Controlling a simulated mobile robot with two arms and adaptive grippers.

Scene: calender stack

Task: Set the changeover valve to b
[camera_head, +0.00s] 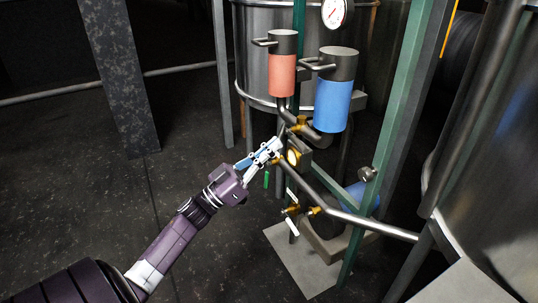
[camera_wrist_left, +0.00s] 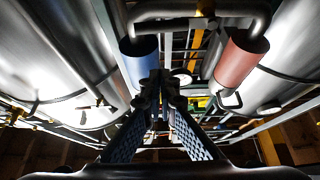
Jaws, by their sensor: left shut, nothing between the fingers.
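The changeover valve (camera_head: 295,156) has a yellowish round face on a dark body. It sits on the pipework below a red canister (camera_head: 282,75) and a blue canister (camera_head: 333,100). My left gripper (camera_head: 276,147) is shut with nothing in it, right beside the valve on its left and partly in front of it. I cannot tell whether the fingertips touch it. The valve's handle position and any a or b marks are not readable. The wrist view looks up past the shut left fingers (camera_wrist_left: 160,88) to the blue canister (camera_wrist_left: 139,65) and red canister (camera_wrist_left: 236,60). My right gripper is not in view.
A green post (camera_head: 385,130) stands right of the valve. A pipe (camera_head: 365,222) runs down to the right, with small brass valves (camera_head: 303,211) below. Steel tanks (camera_head: 252,55) stand behind and at right. A grey column (camera_head: 118,75) stands left; the floor between is clear.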

